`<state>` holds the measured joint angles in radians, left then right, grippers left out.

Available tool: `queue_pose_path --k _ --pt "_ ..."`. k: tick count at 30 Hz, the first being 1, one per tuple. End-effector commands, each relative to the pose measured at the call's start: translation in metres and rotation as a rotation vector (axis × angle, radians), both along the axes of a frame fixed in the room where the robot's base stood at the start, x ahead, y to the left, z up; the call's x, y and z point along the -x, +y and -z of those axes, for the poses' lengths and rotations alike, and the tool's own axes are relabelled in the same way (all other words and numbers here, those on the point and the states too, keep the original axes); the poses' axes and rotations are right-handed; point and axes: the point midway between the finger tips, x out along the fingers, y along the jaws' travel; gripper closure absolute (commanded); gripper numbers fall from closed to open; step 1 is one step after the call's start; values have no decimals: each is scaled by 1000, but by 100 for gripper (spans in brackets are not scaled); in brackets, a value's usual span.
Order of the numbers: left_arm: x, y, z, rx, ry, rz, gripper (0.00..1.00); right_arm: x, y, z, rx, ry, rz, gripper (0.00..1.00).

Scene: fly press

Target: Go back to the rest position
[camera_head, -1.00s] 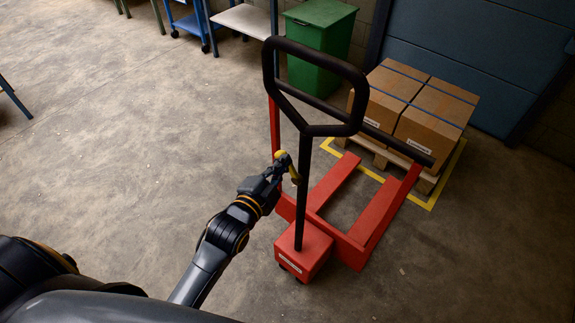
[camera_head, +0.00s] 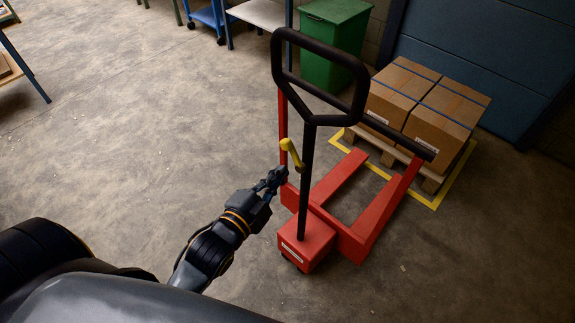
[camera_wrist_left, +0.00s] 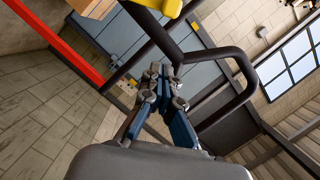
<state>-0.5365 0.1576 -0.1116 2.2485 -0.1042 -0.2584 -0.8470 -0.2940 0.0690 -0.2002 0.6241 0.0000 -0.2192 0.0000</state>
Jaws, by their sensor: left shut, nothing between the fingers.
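My left gripper (camera_head: 275,180) is shut and empty, low beside the handle post of a red pallet truck (camera_head: 304,246). In the left wrist view its closed fingers (camera_wrist_left: 163,75) point toward the truck's black handle loop (camera_wrist_left: 240,85). A yellow lever (camera_head: 291,153) sits on the truck's handle post, just above the gripper tips; in the left wrist view its yellow end (camera_wrist_left: 172,8) shows at the top edge. The gripper looks apart from the lever. My right gripper is not in view.
Cardboard boxes (camera_head: 440,116) stand on a wooden pallet inside yellow floor lines (camera_head: 437,203), beyond the truck's forks. A green bin (camera_head: 331,45) and a bench (camera_head: 258,14) stand at the back. A table (camera_head: 14,72) is at far left. The floor between is clear.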

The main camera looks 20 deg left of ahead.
Motion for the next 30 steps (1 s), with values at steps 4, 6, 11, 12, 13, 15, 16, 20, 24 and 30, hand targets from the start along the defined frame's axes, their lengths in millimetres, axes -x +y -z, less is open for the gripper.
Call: queue_pose_path --k 4,6,11,12,13,15,16,20,24,30 --pt "12 2 -1 0 0 -1 100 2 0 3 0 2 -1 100" --pt "14 2 -2 -1 -1 0 100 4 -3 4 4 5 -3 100" --pt "15 2 -2 0 0 -1 100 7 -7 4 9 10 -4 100" --pt "14 3 2 4 8 -2 100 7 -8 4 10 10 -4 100" --pt "14 3 8 7 18 -3 100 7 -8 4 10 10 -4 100" --pt "13 3 30 28 62 -9 100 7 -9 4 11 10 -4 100" --pt "12 3 44 41 88 -13 100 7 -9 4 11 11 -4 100" --pt "17 6 130 123 255 -48 100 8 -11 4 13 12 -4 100" --pt "41 9 235 228 465 -116 100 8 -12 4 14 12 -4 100" --pt "110 17 372 361 767 -261 100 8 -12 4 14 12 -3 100"
